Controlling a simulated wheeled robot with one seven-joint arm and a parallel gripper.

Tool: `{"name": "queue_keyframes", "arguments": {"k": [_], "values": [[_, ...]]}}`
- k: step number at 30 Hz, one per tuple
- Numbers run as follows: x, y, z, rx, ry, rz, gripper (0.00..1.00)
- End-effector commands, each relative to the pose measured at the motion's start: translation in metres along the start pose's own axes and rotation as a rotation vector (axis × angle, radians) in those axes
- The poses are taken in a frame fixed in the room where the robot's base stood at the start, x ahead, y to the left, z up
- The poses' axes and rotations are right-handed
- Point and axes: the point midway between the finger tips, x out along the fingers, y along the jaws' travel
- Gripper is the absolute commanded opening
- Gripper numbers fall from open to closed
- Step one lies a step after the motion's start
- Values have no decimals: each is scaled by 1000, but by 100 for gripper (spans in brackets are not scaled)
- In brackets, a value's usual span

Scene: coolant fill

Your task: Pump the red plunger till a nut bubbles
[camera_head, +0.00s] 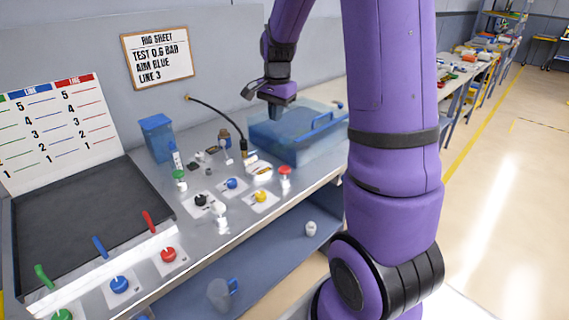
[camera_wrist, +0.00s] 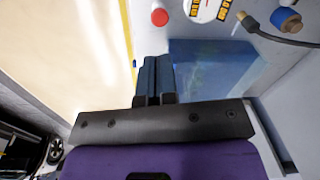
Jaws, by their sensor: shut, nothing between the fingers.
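A red-topped white plunger (camera_head: 285,174) stands near the front edge of the grey bench, left of the tank. A round red top, probably the same plunger, shows in the wrist view (camera_wrist: 160,17). A clear tank of blue liquid (camera_head: 262,150) stands on the bench, with a blue handled part in it; it also shows in the wrist view (camera_wrist: 215,65). My gripper (camera_head: 278,103) is shut and empty, pointing down over the tank's back left part. Its fingers show in the wrist view (camera_wrist: 157,62), apart from the red top. I cannot make out a nut or bubbles.
A black hose (camera_head: 215,110) arches to the bench left of the tank. Blue (camera_head: 232,183), yellow (camera_head: 261,196) and black (camera_head: 201,200) knobs stand nearby. A red knob (camera_head: 168,254) sits farther left. A wall sheet (camera_head: 157,56) mentions blue and line 3.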

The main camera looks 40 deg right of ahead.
Motion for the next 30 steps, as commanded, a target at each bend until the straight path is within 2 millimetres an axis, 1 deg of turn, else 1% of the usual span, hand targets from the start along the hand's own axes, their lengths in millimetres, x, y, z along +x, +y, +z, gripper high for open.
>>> {"name": "queue_keyframes", "arguments": {"k": [1,3,6,9,14,26,30], "values": [[12,-1,-10,41,-6,16,0],[26,-2,-22,93,-10,31,0],[42,-2,-36,154,-14,49,0],[54,-2,-45,197,-16,62,0],[62,-2,-52,231,-17,70,0],[65,-2,-52,233,-17,71,0],[76,0,-52,234,-19,74,0]]}}
